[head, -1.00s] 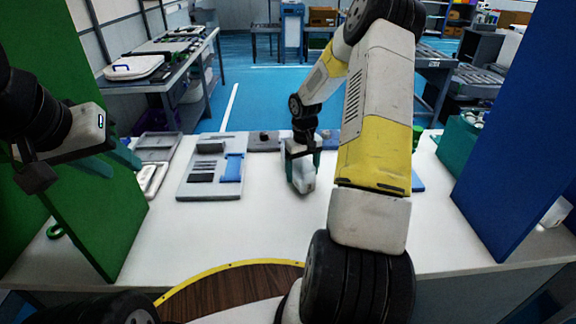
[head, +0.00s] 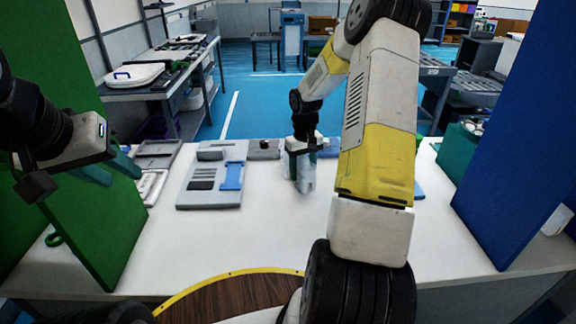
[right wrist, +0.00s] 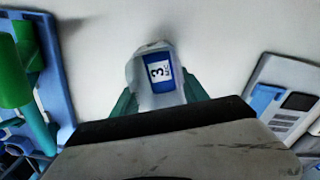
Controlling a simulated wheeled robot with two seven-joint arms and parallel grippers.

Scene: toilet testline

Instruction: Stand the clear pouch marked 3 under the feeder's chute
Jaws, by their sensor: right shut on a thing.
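The clear pouch marked 3 (head: 306,183) is held in my right gripper (head: 302,160), over the white table near its middle. In the right wrist view the pouch (right wrist: 134,70) shows its blue label with a 3, between the teal fingers of the right gripper (right wrist: 160,95). I cannot tell whether its base touches the table. My left gripper (head: 118,168) is open and empty at the left, by the green panel. I cannot make out the feeder's chute; my right arm hides part of the table. A green cylinder (right wrist: 14,75) stands by a blue frame at the right wrist view's left edge.
A grey tray with slots and a blue part (head: 208,200) lies left of the pouch. Smaller grey trays (head: 155,155) lie further left. A green panel (head: 90,215) and a blue panel (head: 515,150) flank the table. The table's front middle is clear.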

